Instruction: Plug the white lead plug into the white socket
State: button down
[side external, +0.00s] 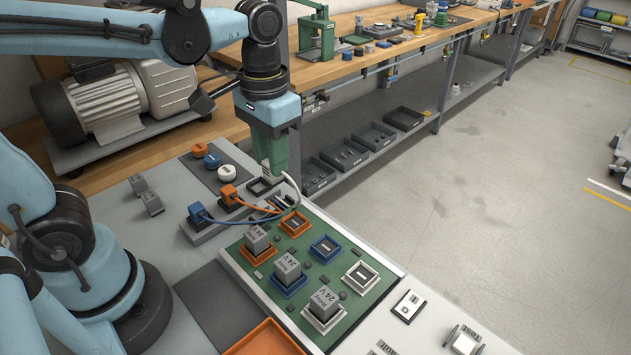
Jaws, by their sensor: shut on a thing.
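My gripper (270,165) points down at the back end of the grey socket strip, its green fingers shut on the white lead plug (266,168). Only a little of the pale plug shows between and below the fingers. Its white cable (294,186) curves off to the right and down. A pale-rimmed socket (261,187) with a dark inside lies just below the plug, partly hidden by the gripper. I cannot tell whether plug and socket touch. A blue plug (198,212) and an orange plug (229,195) sit along the same strip, with their leads running right.
A green board (268,270) in front carries grey relays in coloured frames and empty orange (294,222), blue (325,247) and white-framed (361,277) sockets. Orange and white round caps (213,160) lie behind left. An orange tray (265,340) stands at the front.

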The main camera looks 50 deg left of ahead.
jog(key=n, duration=0.8)
jog(key=shift+n, duration=0.4)
jog(key=n, duration=0.9)
jog(key=w+d+f, duration=0.1)
jog(key=d+f, duration=0.1)
jog(key=d, duration=0.7)
jog(key=w+d+f, duration=0.1)
jog(key=d+f, duration=0.1)
jog(key=d, duration=0.7)
jog(key=shift+w+f, duration=0.15)
jog(key=shift+f, duration=0.15)
jog(key=shift+f, duration=1.9)
